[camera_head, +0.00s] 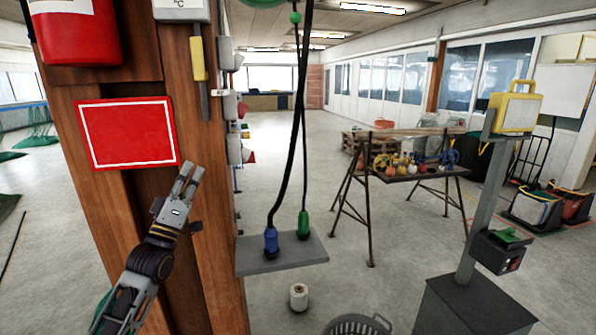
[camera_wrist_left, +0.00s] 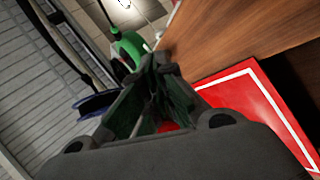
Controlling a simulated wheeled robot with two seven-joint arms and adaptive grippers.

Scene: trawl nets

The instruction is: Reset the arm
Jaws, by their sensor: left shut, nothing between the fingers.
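My left gripper (camera_head: 188,171) is raised in front of the wooden post (camera_head: 205,235), just right of the red sign with a white border (camera_head: 126,133). Its fingers are shut with nothing between them and point up. In the left wrist view the fingers (camera_wrist_left: 155,70) show close up, with the red sign (camera_wrist_left: 265,110) to their right. I cannot tell whether the gripper touches the post. My right gripper is not in view.
A grey shelf (camera_head: 255,262) holds a blue plug (camera_head: 271,240) and a green plug (camera_head: 303,225) on hanging cables. A trestle table (camera_head: 440,172) stands behind. A grey post (camera_head: 486,200) carries a yellow case (camera_head: 515,112). A white spool (camera_head: 299,297) and a grey basket (camera_head: 358,326) stand on the floor.

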